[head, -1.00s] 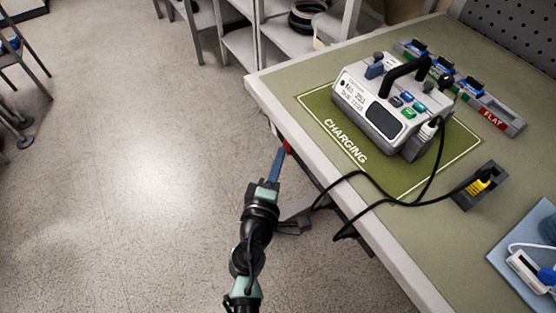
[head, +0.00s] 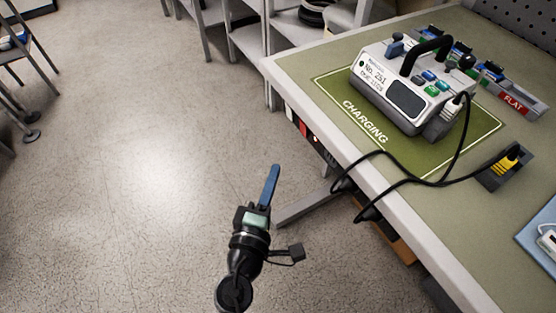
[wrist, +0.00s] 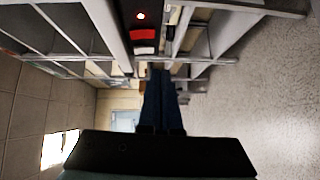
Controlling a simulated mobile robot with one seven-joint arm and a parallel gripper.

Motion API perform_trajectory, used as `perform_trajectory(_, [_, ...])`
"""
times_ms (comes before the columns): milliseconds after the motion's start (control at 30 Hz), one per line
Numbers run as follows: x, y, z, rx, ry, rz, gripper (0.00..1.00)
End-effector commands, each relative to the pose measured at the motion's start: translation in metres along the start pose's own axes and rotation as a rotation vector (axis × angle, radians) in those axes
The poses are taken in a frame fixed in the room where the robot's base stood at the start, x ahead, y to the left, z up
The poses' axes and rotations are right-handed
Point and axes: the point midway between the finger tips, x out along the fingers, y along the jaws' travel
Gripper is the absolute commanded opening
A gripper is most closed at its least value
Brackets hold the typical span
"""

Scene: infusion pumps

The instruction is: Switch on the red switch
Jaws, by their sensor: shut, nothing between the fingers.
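The red switch (wrist: 143,34) sits on a dark strip in the wrist view, between a small lit red lamp (wrist: 140,15) and a white part (wrist: 144,49). In the head view a small red patch (head: 316,140) shows on the strip under the table's front edge. Whether the switch is pressed in is not clear. My gripper (head: 276,168), with blue fingers, is left of the table edge over the floor, apart from the strip. The fingers are together and empty, and they also show in the wrist view (wrist: 161,74), pointing towards the strip.
The table (head: 300,85) overhangs the strip. On it an infusion pump (head: 405,90) stands on the green charging mat (head: 350,125). Black cables (head: 360,165) hang over the front edge near my gripper. A table leg (head: 305,207) is below.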

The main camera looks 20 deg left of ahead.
Motion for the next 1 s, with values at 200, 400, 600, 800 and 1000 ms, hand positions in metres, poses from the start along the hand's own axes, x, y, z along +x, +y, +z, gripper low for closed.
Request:
perform_trajectory(200, [-0.030,-0.006,-0.001,0.001,0.002,-0.001,0.00])
perform_trajectory(400, [-0.038,-0.005,0.000,0.001,0.001,0.000,0.00])
perform_trajectory(600, [-0.039,-0.005,0.000,0.000,0.001,0.000,0.00])
perform_trajectory(800, [-0.039,-0.005,0.000,0.000,0.001,0.000,0.00])
perform_trajectory(1000, [-0.037,-0.003,0.000,0.007,-0.001,0.004,0.00])
